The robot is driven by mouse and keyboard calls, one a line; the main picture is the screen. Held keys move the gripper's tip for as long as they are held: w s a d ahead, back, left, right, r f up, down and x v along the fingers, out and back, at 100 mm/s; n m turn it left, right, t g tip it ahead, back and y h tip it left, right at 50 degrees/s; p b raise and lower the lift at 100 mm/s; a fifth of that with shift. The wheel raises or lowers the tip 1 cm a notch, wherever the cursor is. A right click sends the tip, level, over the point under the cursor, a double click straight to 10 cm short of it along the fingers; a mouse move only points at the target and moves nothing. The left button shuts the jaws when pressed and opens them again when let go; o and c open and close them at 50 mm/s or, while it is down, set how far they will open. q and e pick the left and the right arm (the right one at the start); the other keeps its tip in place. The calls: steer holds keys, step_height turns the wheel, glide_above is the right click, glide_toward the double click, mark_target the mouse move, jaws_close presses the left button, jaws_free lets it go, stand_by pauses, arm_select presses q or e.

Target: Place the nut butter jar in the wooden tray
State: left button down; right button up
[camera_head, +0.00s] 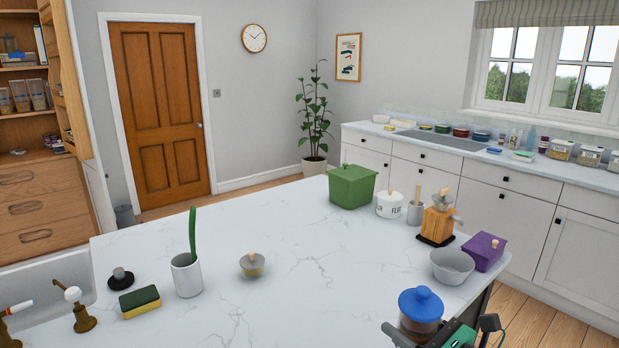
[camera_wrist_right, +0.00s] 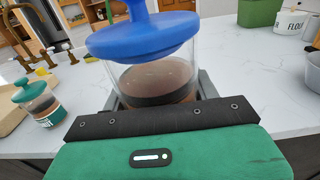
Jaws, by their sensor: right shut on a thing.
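A clear jar with a blue knobbed lid and brown contents (camera_head: 420,308) is at the lower right of the head view; it looks like the nut butter jar. My right gripper (camera_head: 428,330) is shut around its body. In the right wrist view the jar (camera_wrist_right: 150,75) stands upright between the grey fingers, its blue lid above them. I cannot tell whether its base touches a surface. My left gripper is not in view.
A green-lidded jar (camera_wrist_right: 38,103) stands left of the held jar. On the marble island are a grey bowl (camera_head: 452,266), purple box (camera_head: 484,250), grinder (camera_head: 437,222), flour canister (camera_head: 389,205) and green bin (camera_head: 351,187). The island's middle is mostly clear.

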steer(key=s+d+f+m+t+h, duration=0.1)
steer(key=s+d+f+h, duration=0.1)
steer(key=s+f, duration=0.3)
step_height(320, 180, down, 4)
steer(key=shift+d+f+m+t, duration=0.1)
steer(key=shift+d+m+t, duration=0.2)
steer(key=shift+d+m, duration=0.15)
steer(key=shift+s, duration=0.1)
